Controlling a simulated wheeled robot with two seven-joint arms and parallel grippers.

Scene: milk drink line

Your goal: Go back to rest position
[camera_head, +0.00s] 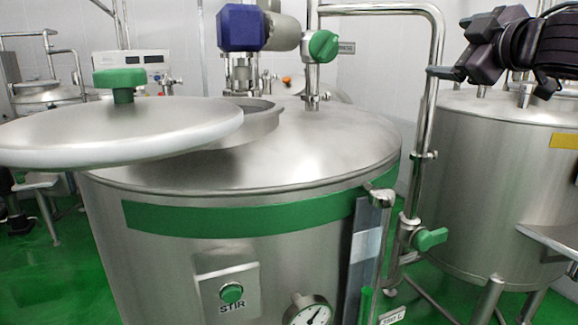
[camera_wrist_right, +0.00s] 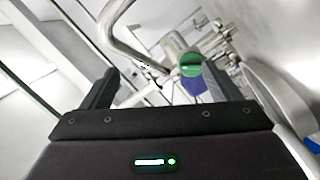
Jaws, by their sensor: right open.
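My right gripper (camera_head: 448,48) is at the upper right of the head view, beside the bent steel pipe (camera_head: 437,110) and above the right tank. Its two dark fingers are apart with nothing between them. In the right wrist view the open fingers (camera_wrist_right: 163,82) frame the pipe and a green valve handle (camera_wrist_right: 190,65), which stand beyond them. My left gripper is not in view.
A large steel tank (camera_head: 290,160) fills the middle. Its round lid (camera_head: 120,130) with a green knob is off to the left of the opening. A blue motor (camera_head: 242,28) stands on top. Another tank (camera_head: 500,190) is at right. Green floor (camera_head: 70,270) shows at left.

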